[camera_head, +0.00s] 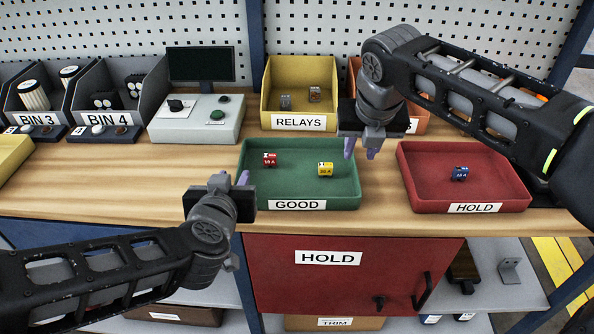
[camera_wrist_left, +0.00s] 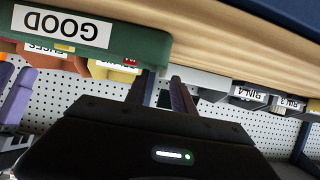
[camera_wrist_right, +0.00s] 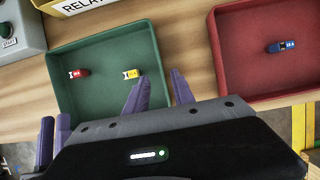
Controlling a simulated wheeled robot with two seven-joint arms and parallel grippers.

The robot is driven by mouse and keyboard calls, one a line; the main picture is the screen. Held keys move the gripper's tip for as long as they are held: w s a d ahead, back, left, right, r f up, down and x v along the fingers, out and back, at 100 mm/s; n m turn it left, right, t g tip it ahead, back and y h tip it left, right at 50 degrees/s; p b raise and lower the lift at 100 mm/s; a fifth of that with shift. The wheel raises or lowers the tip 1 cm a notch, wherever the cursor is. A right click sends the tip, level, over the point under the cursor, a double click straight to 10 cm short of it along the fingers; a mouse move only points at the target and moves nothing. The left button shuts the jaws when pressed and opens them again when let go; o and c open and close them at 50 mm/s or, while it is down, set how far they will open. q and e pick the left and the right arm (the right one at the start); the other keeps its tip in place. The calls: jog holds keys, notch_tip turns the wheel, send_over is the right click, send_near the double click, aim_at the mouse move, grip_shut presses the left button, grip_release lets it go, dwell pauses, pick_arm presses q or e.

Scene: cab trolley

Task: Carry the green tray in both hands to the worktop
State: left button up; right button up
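The green tray (camera_head: 300,205), labelled GOOD, rests flat on the wooden bench top (camera_head: 130,170). It holds a red block (camera_head: 269,160) and a yellow block (camera_head: 325,169). My left gripper (camera_head: 235,179) is open at the tray's left wall, its fingers apart; the tray corner shows close by in the left wrist view (camera_wrist_left: 150,52). My right gripper (camera_head: 360,153) is open at the right wall, which lies between its fingers in the right wrist view (camera_wrist_right: 158,92). I cannot tell how far the fingers reach down around either wall.
A red HOLD tray (camera_head: 420,198) with a blue block (camera_head: 460,173) stands close to the right. Behind are the yellow RELAYS bin (camera_head: 268,90) and a grey control box (camera_head: 190,125). A red HOLD cabinet door (camera_head: 350,285) is below.

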aim_at(239, 164)
pick_arm(q)
jog(key=shift+w, duration=0.15)
pick_arm(e)
jog(key=shift+w+r, duration=0.1)
jog(key=shift+r, duration=0.05)
jog(key=shift+d, duration=0.1)
pick_arm(q)
jog(key=shift+r, duration=0.1)
